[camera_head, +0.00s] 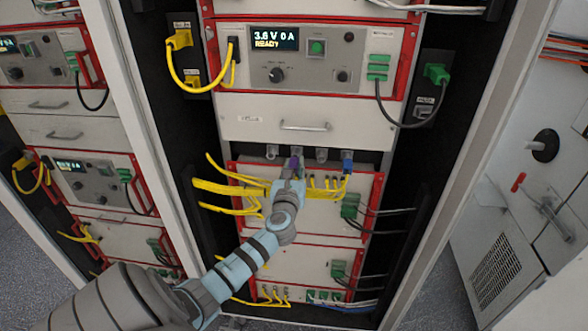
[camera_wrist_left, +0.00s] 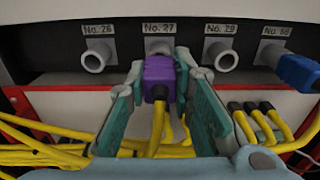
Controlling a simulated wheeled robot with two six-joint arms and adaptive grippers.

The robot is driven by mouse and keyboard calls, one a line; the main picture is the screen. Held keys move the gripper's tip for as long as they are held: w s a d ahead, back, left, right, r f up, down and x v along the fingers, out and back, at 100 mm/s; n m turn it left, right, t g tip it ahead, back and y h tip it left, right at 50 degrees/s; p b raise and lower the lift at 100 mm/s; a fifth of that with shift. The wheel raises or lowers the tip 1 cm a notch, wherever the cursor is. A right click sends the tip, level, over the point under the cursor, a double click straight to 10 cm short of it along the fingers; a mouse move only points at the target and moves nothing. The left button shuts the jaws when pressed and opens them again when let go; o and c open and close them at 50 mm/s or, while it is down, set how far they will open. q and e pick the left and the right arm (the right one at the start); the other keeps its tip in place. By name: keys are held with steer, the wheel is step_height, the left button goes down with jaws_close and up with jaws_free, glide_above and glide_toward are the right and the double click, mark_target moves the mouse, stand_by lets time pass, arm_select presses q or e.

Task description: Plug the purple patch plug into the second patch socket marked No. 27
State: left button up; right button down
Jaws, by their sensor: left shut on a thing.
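The purple patch plug (camera_wrist_left: 159,76) is held between the two fingers of my left gripper (camera_wrist_left: 158,88), with yellow cable (camera_wrist_left: 157,125) trailing from it toward the camera. In the head view the left gripper (camera_head: 293,177) is at the row of sockets and the purple plug (camera_head: 296,162) shows at its tips. The socket marked No. 27 (camera_wrist_left: 158,45) is directly beyond the plug, its upper rim visible. The plug hides the lower part, so I cannot tell whether they touch or how deep the plug is. My right gripper is not in view.
Grey sockets No. 26 (camera_wrist_left: 96,56) and No. 29 (camera_wrist_left: 221,54) flank it, both empty. A blue plug (camera_wrist_left: 297,71) sits at the rightmost socket. Yellow cables (camera_head: 225,187) cross the panel below. A drawer handle (camera_head: 304,126) is above.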

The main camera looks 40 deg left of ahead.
arm_select(q)
steer(key=shift+w+a, duration=0.4)
steer(key=shift+w, duration=0.1)
stand_by(0.4)
steer(key=o, duration=0.9)
steer(key=shift+o, duration=0.2)
steer(key=shift+s, duration=0.1)
steer(key=shift+d, duration=0.1)
steer(key=v, duration=1.2)
